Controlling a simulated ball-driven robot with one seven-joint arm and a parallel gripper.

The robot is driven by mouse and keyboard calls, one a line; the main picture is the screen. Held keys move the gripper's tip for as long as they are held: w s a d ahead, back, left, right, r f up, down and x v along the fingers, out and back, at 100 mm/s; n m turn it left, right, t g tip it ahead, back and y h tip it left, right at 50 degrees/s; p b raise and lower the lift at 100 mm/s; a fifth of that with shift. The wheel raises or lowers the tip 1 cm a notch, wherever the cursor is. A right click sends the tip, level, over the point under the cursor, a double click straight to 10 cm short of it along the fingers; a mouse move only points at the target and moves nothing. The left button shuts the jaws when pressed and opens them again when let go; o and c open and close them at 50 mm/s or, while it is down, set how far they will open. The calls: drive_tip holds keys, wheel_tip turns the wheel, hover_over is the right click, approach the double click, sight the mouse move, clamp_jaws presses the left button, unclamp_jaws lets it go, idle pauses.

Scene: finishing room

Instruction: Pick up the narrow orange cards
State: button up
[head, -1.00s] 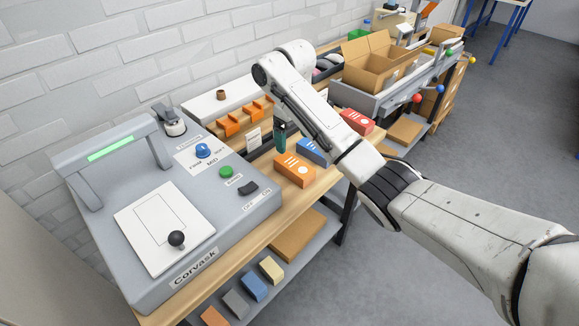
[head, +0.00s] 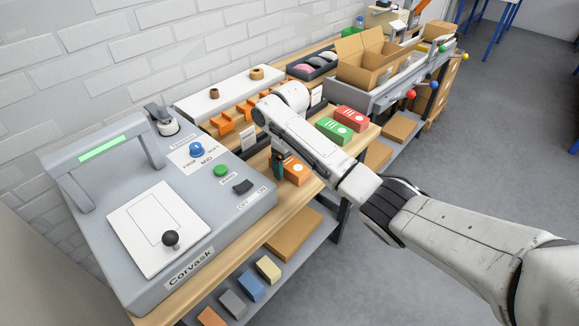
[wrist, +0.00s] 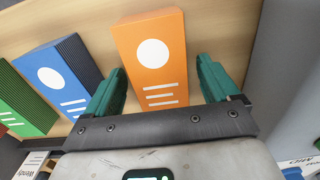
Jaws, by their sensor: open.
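The orange card stack (head: 296,172) lies on the wooden bench, nearest the grey machine in a row of coloured stacks. It has a white disc and white lines on its top. My gripper (head: 278,166) is low at its left end in the head view and covers part of it. In the wrist view the orange stack (wrist: 150,50) shows between the two green fingers of my gripper (wrist: 162,86), with a gap on each side. The fingers are open and hold nothing. The stack's near end is hidden by the gripper body.
A blue stack (wrist: 65,75) lies beside the orange one, then a green stack (wrist: 25,98) and a red stack (head: 351,118). The grey machine (head: 225,205) stands to the left. Orange holders (head: 222,124) and a white shelf (head: 230,92) are behind. An open cardboard box (head: 365,65) stands farther back.

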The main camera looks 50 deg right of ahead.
drive_tip(key=c, duration=1.2)
drive_tip(key=shift+r, duration=0.1)
